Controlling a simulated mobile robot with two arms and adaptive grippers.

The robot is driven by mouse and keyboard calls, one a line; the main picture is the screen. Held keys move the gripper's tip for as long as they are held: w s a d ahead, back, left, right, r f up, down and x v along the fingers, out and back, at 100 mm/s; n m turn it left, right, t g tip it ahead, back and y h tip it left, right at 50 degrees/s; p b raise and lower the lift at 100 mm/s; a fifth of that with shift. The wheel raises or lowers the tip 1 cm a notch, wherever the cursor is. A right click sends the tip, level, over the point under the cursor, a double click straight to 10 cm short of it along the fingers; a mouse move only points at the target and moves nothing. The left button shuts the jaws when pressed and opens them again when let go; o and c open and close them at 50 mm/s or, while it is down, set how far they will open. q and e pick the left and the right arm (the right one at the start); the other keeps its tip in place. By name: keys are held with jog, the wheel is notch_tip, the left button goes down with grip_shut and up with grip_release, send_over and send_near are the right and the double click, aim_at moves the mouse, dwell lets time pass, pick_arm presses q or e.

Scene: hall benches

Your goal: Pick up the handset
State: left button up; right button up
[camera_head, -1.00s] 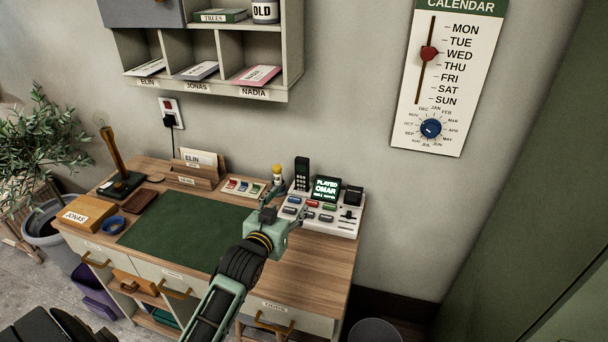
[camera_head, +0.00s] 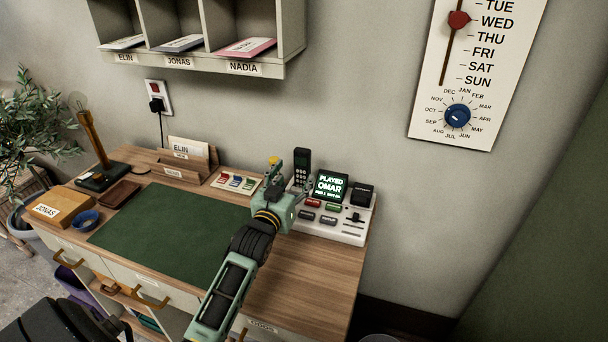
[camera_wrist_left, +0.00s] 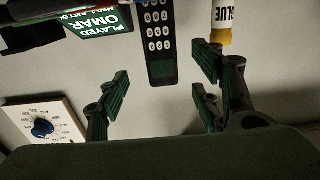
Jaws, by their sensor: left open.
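The handset (camera_head: 301,168) is black with a pale keypad. It stands upright at the back left of the white answering machine (camera_head: 345,229) on the desk. In the left wrist view the handset (camera_wrist_left: 160,45) hangs upside down in the picture, above and between my spread fingers. My left gripper (camera_head: 291,188) is open and empty, just in front of the handset in the head view. It also shows in the left wrist view (camera_wrist_left: 160,95), with its fingers apart and clear of the handset. The gripper hides part of the machine's left side. My right gripper is not seen.
A glue bottle (camera_wrist_left: 221,22) stands close beside the handset. A lit screen (camera_head: 330,186) reading "PLAYED OMAR" is on its other side. A tray of coloured pieces (camera_head: 236,181) lies to the left. The green mat (camera_head: 165,228) is bare.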

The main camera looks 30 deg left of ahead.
aim_at(301, 163)
pick_arm(q)
jog(key=shift+w+a+r, duration=0.1)
jog(key=shift+w+r, duration=0.05)
jog(key=shift+w, duration=0.3)
jog(key=shift+w+a+r, duration=0.1)
jog(key=shift+w, duration=0.3)
jog(key=x, duration=0.5)
jog(key=shift+p, duration=0.35)
jog(key=shift+s, duration=0.1)
jog(key=c, duration=1.3)
